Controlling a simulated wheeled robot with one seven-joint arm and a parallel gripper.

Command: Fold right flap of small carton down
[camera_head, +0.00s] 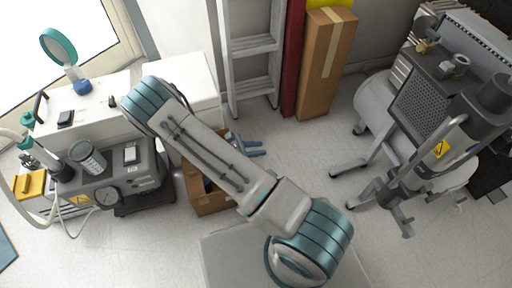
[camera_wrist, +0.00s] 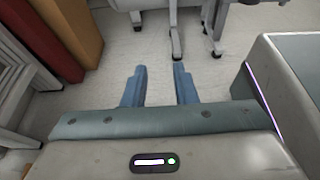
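The small carton (camera_head: 209,204) is a brown open box on the floor, left of centre in the head view. My forearm crosses over it and hides most of its top and its right side, so I cannot tell how its right flap stands. Something dark blue shows inside it. My gripper (camera_head: 250,148) shows as blue fingers just beyond the forearm, to the right of the carton's far end. In the wrist view my gripper (camera_wrist: 159,86) is open, with a clear gap between the fingers and only floor there. The small carton is not visible in the wrist view.
A tall brown box (camera_head: 325,65) and a ladder (camera_head: 251,55) stand at the back wall. A compressor (camera_head: 108,175) is on the left. A wheeled machine (camera_head: 425,130) stands on the right. Floor is clear between the carton and that machine.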

